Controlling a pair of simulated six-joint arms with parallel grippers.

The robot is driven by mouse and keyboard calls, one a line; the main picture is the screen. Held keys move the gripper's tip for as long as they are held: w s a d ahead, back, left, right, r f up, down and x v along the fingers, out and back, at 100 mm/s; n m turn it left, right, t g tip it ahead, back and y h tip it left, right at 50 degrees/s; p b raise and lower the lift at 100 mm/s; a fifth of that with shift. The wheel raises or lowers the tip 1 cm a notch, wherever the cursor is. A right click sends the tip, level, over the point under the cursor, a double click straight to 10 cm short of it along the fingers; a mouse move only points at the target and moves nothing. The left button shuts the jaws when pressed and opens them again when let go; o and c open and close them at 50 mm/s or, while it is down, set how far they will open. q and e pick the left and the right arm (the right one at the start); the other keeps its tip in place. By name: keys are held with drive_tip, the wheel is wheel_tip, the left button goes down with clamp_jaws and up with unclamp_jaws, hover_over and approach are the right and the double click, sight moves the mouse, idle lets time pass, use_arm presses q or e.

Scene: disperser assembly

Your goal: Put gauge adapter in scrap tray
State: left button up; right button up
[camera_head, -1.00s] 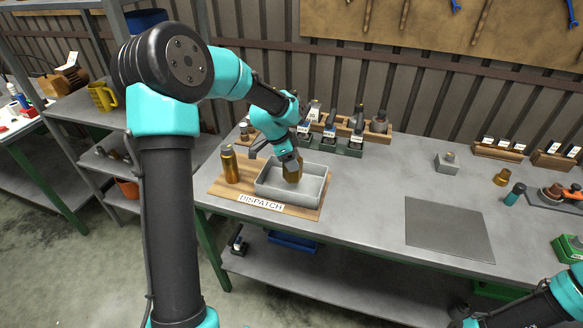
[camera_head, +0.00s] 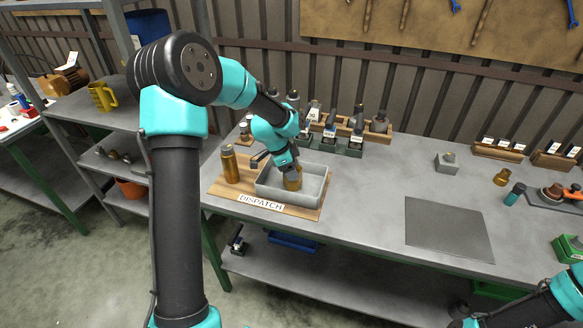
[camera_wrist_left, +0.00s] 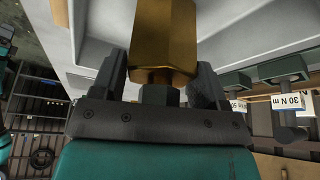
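My left gripper (camera_head: 291,172) reaches down over the grey open tray (camera_head: 270,190) on the wooden board marked DISPATCH. Its fingers stand on either side of a brass hexagonal fitting (camera_head: 292,182), which looks gripped and sits low inside the tray walls. In the left wrist view, the brass body (camera_wrist_left: 165,40) lies between the fingers (camera_wrist_left: 162,80), with a narrower grey stem towards the palm. Whether the fitting touches the tray floor is hidden. No tray is visibly labelled scrap.
A brass cylinder (camera_head: 230,165) stands on the board left of the tray. Racks with labelled tools (camera_head: 350,143) stand behind it. A dark grey mat (camera_head: 447,228) lies to the right, with clear bench between it and the tray. A small brass part (camera_head: 502,177) is farther right.

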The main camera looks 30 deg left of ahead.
use_arm(q)
drive_tip(key=o, duration=0.3)
drive_tip(key=shift+o, duration=0.2)
drive_tip(key=shift+r, duration=0.15)
drive_tip(key=v, duration=1.2)
drive_tip(key=shift+d, duration=0.1)
